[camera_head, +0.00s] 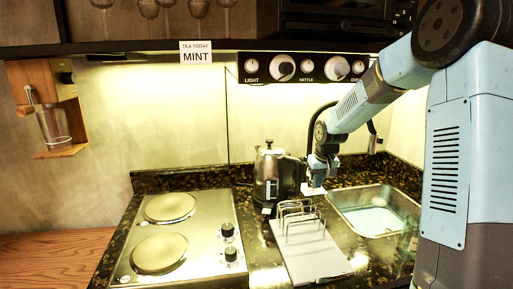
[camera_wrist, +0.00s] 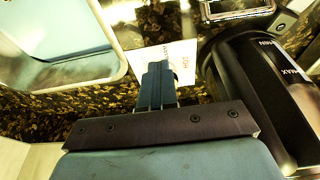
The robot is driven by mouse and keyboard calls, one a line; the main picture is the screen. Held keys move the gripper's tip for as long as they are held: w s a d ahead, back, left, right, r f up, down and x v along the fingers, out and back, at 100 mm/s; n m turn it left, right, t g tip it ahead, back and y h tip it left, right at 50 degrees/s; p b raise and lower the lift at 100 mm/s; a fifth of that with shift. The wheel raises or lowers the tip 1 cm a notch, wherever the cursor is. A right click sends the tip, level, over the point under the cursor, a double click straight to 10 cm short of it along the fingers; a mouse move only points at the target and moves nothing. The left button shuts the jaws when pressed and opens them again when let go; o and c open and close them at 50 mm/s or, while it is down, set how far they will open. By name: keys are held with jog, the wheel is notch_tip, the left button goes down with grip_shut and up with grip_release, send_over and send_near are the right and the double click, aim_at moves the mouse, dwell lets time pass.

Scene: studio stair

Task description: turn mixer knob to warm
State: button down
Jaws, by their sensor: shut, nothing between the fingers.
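My gripper (camera_head: 315,182) is shut and empty, pointing down between the kettle and the sink. In the wrist view its closed fingers (camera_wrist: 158,80) lie over a white card (camera_wrist: 178,62) with the word HOT on it. The card also shows just under the gripper in the head view (camera_head: 311,191). I cannot make out the mixer knob; the fingers and wrist may hide it. A black curved pipe (camera_head: 313,118), perhaps the spout, rises behind my arm. The sink (camera_head: 378,211) is to the right of the gripper and at upper left in the wrist view (camera_wrist: 62,38).
A kettle (camera_head: 268,178) stands close left of my gripper and at right in the wrist view (camera_wrist: 262,85). A wire rack on a grey board (camera_head: 312,257) is in front. A hob (camera_head: 200,218) is at left. A knob panel (camera_head: 305,68) hangs above.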

jog(key=shift+s+a+f, duration=0.3)
jog(key=shift+a+f, duration=0.15)
jog(key=shift+f, duration=0.1)
dwell(0.5)
jog(key=shift+s, duration=0.2)
jog(key=shift+w+f, duration=0.1)
jog(key=shift+f, duration=0.05)
jog(key=shift+d, duration=0.1)
jog(key=shift+d+r, duration=0.1)
jog(key=shift+r, duration=0.7)
jog(key=shift+d+r, duration=0.1)
jog(key=shift+r, duration=2.4)
jog(key=shift+r, duration=0.1)
